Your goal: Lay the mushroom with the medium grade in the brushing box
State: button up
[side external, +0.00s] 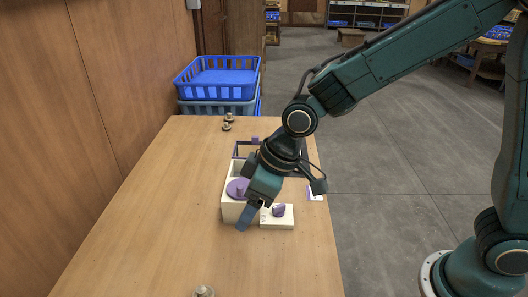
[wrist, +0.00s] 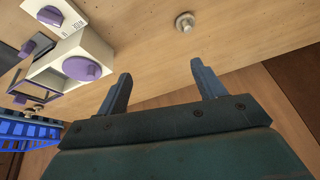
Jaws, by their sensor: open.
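My gripper (side external: 248,214) is open, with its blue-grey fingers angled down at the near side of a cream box (side external: 229,209). In the wrist view the space between the fingertips (wrist: 161,70) is empty. A purple mushroom-shaped piece (side external: 238,188) is at the cream box, partly hidden by my gripper; it also shows in the wrist view (wrist: 82,68). A small grey-brown mushroom (side external: 203,291) stands alone at the table's near edge; one mushroom (wrist: 185,21) lies beyond the fingertips in the wrist view. Two mushrooms (side external: 229,117) (side external: 227,127) stand farther back. I cannot read any grade.
A white labelled block (side external: 285,223) with a purple piece (side external: 279,210) sits right of the cream box. A dark-framed tray (side external: 237,149) with another purple piece (side external: 255,140) lies behind. The left and near table (side external: 140,230) is mostly clear.

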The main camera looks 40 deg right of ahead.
jog(key=s+d+r+m, duration=0.2)
jog(key=s+d+r, duration=0.2)
jog(key=d+r, duration=0.35)
jog(key=s+d+r+m+t+h, duration=0.1)
jog(key=s+d+r+m, duration=0.1)
jog(key=s+d, duration=0.4)
jog(key=s+d+r+m+t+h, duration=0.1)
jog(key=s+d+r+m+h, duration=0.1)
jog(key=s+d, duration=0.5)
jog(key=shift+s+d+r+m, duration=0.3)
jog(key=shift+s+r+m, duration=0.2)
jog(key=shift+s, duration=0.75)
jog(key=shift+o, duration=0.4)
jog(key=shift+w, duration=0.1)
